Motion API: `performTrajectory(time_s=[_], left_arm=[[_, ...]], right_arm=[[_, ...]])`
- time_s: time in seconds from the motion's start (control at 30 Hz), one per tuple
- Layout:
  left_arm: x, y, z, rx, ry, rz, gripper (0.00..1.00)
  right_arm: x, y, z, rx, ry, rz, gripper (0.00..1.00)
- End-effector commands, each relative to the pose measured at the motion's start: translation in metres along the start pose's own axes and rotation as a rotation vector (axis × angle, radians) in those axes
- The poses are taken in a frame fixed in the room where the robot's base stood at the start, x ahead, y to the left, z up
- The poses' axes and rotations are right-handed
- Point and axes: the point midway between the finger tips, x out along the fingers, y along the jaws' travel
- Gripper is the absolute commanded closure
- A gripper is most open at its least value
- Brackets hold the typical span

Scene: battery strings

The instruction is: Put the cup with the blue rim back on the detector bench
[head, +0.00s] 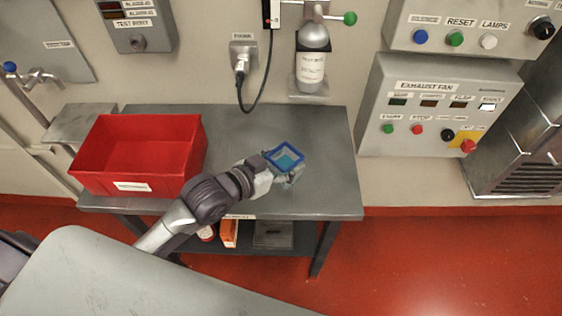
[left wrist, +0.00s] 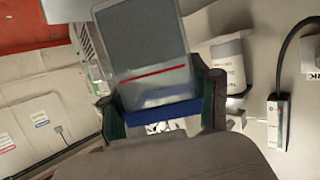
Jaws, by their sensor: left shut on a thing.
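The cup with the blue rim (head: 286,156) is a squarish, see-through cup, seen from above over the right half of the grey detector bench (head: 325,187). My left gripper (head: 281,178) is shut on the cup from its near side. In the left wrist view, the cup (left wrist: 155,60) sits between the two fingers of the gripper (left wrist: 162,108), with its blue rim nearest the camera and a red line across its wall. I cannot tell whether its base touches the bench. My right gripper is not in view.
A red bin (head: 190,160) stands on the bench's left part. A cylinder (head: 311,70) and a socket with a black cable (head: 262,92) are on the wall behind. The bench top right of the cup is clear. A lower shelf holds an orange box (head: 229,234).

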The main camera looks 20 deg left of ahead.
Motion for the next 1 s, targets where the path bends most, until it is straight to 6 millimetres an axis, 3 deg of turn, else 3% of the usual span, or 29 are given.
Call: performTrajectory(time_s=[0.1,0.3,0.63,1.0], left_arm=[[0.018,-0.024,0.008,0.002,-0.002,-0.004,0.73],[0.034,-0.043,0.018,0.000,0.002,-0.001,0.73],[0.047,-0.044,0.053,-0.002,0.000,0.000,0.73],[0.049,-0.043,0.059,0.000,0.002,0.000,0.73]], right_arm=[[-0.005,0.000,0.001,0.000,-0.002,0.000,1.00],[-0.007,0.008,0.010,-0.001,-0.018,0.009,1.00],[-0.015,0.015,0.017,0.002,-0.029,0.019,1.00],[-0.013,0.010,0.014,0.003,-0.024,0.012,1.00]])
